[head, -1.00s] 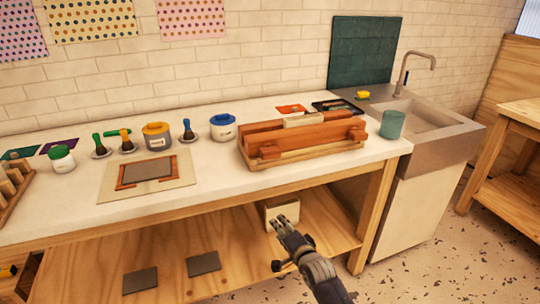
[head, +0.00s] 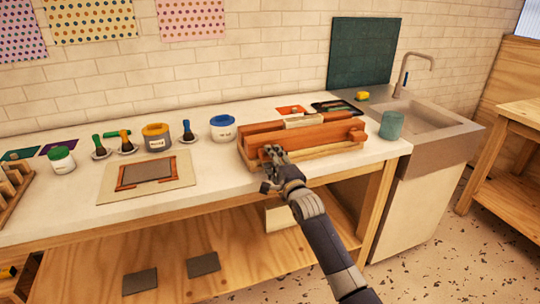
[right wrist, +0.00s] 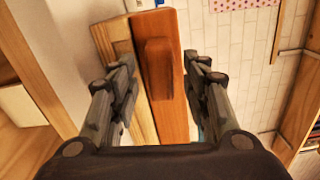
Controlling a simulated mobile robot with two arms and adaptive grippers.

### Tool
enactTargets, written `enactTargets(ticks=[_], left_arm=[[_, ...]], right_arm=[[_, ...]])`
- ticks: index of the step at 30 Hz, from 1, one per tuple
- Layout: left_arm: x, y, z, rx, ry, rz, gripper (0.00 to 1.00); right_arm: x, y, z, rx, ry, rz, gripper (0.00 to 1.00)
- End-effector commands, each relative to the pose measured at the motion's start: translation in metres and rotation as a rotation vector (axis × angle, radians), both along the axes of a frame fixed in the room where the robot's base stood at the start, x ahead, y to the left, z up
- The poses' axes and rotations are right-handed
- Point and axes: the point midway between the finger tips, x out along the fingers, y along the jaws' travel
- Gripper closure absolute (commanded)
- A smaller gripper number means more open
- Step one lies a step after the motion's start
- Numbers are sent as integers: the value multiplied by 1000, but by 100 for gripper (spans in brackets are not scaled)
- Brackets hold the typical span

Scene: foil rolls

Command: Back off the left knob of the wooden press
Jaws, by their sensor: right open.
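The wooden press (head: 310,139) lies on the white worktop toward its right end, a long reddish-brown block on a paler base. My right gripper (head: 273,151) is at the left end of its front face, where it covers the left knob in the head view. In the right wrist view the gripper (right wrist: 160,80) is open, its fingers on either side of a reddish-brown knob (right wrist: 158,68) on the press (right wrist: 175,105). Gaps show between fingers and knob. The other knob (head: 356,134) shows at the right end. My left gripper is not in view.
A green cup (head: 391,124) stands right of the press, before the sink (head: 425,117). A blue-lidded tub (head: 223,127) stands to its left. A board with a dark plate (head: 147,171) lies further left. A shelf (head: 225,255) runs below the worktop.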

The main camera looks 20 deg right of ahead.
Motion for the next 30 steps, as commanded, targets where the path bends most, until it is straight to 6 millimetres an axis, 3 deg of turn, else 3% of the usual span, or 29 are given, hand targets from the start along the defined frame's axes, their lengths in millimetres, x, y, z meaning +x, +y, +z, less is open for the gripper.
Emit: enactTargets(ticks=[9,20,21,26,30], left_arm=[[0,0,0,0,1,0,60],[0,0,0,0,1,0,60],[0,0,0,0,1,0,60],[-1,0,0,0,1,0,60],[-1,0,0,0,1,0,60]], right_arm=[[28,-1,0,-2,0,-1,57],[31,-1,0,-1,0,-1,57],[31,-1,0,-1,0,-1,59],[31,0,0,-1,0,-1,94],[31,0,0,-1,0,-1,94]])
